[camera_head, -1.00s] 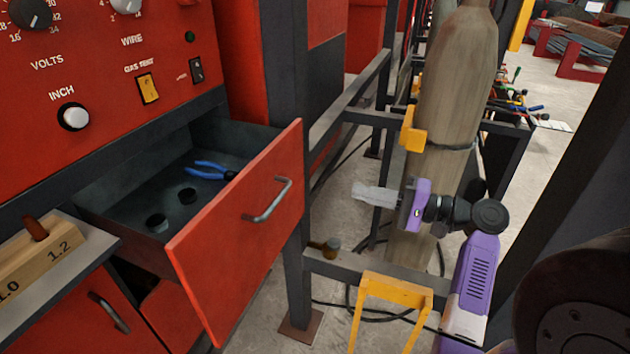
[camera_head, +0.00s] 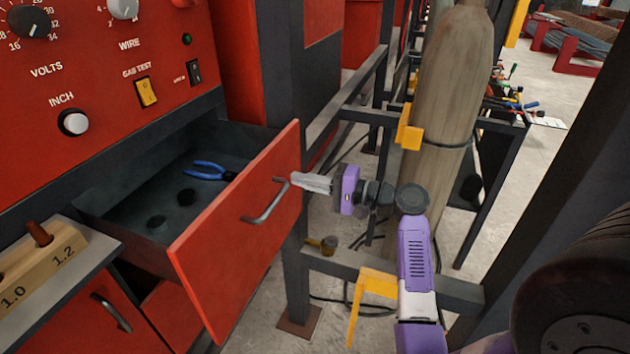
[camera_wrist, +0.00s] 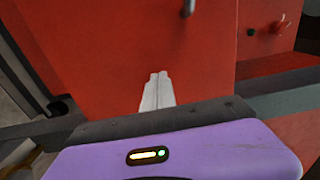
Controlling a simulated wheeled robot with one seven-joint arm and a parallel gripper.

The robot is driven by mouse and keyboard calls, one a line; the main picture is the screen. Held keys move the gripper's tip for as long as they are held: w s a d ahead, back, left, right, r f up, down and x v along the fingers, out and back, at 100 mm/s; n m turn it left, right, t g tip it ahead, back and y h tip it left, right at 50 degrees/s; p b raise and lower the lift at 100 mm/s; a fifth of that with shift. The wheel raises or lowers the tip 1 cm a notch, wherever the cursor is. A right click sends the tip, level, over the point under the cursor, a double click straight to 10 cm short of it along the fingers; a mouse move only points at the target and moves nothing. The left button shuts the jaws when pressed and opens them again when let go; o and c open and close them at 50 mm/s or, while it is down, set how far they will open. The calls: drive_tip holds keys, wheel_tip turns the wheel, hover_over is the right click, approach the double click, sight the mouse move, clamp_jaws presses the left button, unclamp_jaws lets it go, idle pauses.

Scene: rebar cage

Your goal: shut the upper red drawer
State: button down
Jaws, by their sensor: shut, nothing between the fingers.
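The upper red drawer (camera_head: 238,248) stands pulled out of the red welding machine, its front facing right. A grey bar handle (camera_head: 268,203) is on its front. Inside are blue-handled pliers (camera_head: 208,170) and small dark round pieces. My gripper (camera_head: 298,180) is shut and empty, its fingertips close to the drawer front's upper right edge, right of the handle. I cannot tell whether they touch it. In the wrist view, the shut fingers (camera_wrist: 157,80) point at the red front (camera_wrist: 110,50), with the handle's end (camera_wrist: 188,9) at the top.
A wooden block (camera_head: 45,265) marked 1.0 and 1.2 sits on a ledge left of the drawer. A lower red drawer front (camera_head: 85,325) is below. A gas cylinder (camera_head: 445,100) stands behind my arm. A dark post (camera_head: 291,240) is beside the open drawer, and a yellow bracket (camera_head: 375,283) is lower right.

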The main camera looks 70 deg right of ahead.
sight(228, 166)
drive_tip(key=shift+w, duration=0.15)
drive_tip(key=w+b, duration=0.1)
drive_tip(key=w, duration=0.6)
drive_tip(key=w+b, duration=0.1)
drive_tip(key=w, duration=0.5)
drive_tip(key=w+b, duration=0.1)
drive_tip(key=w, duration=0.6)
drive_tip(key=shift+w+a, duration=0.35)
drive_tip(key=shift+w+a+r, duration=0.1)
drive_tip(key=shift+w+r, duration=0.1)
drive_tip(key=shift+w, duration=0.15)
drive_tip(key=shift+w+a, duration=0.1)
